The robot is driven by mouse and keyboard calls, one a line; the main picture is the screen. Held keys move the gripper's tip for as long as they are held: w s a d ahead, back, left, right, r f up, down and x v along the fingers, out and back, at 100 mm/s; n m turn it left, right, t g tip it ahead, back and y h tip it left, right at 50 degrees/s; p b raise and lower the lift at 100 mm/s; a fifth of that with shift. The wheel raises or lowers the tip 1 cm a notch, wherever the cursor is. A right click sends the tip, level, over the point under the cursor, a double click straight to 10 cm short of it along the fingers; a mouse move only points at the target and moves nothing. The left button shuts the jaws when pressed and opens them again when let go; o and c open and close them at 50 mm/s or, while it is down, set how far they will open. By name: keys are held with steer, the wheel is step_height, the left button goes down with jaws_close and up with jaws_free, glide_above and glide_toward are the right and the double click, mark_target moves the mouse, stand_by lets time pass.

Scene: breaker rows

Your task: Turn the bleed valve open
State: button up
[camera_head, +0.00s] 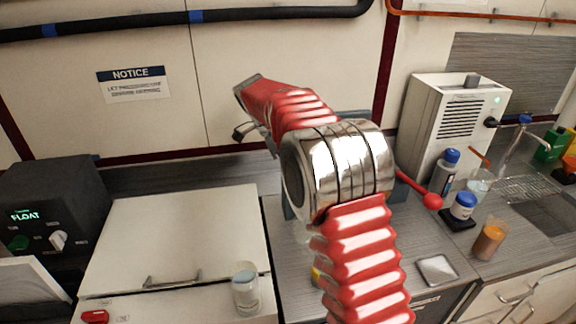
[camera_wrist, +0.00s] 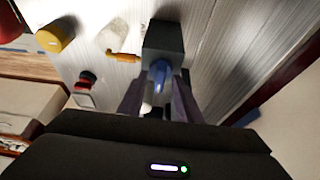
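In the wrist view, a dark grey block (camera_wrist: 165,38) stands on a pale grey surface with a blue handle (camera_wrist: 160,74) on its near side. The blue handle looks like the bleed valve's, but no label is readable. An orange fitting (camera_wrist: 122,57) joins the block's left side. My gripper (camera_wrist: 158,88) is open, its two fingers apart on either side of the blue handle. I cannot tell whether either finger touches it. In the head view, my arm covers this spot, and the fingers and the valve cannot be made out.
Near the block are a yellow-topped cylinder (camera_wrist: 56,36), a clear container (camera_wrist: 114,36) and a red-and-black knob (camera_wrist: 86,79). In the head view, a red ball lever (camera_head: 432,200) stands right of my arm, beside bottles and a white machine (camera_head: 453,115). A glass (camera_head: 245,289) stands on the left.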

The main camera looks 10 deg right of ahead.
steer(key=v, duration=1.3)
steer(key=shift+a+r, duration=0.25)
steer(key=shift+r, duration=0.05)
step_height(320, 180, down, 8)
steer(key=s+a+n+y, duration=0.1)
steer(key=s+n+y, duration=0.15)
steer(key=n, duration=0.95)
steer(key=s+d+n+t+y, duration=0.1)
steer(key=s+d+n+t, duration=0.1)
steer(key=s, duration=1.5)
steer(key=s+d+n+t+y, duration=0.1)
steer(key=s+d+n+t, duration=0.2)
steer(key=s, duration=1.4)
steer(key=shift+s+d+n+t, duration=0.3)
steer(key=shift+d+n, duration=0.3)
steer(key=shift+d, duration=0.2)
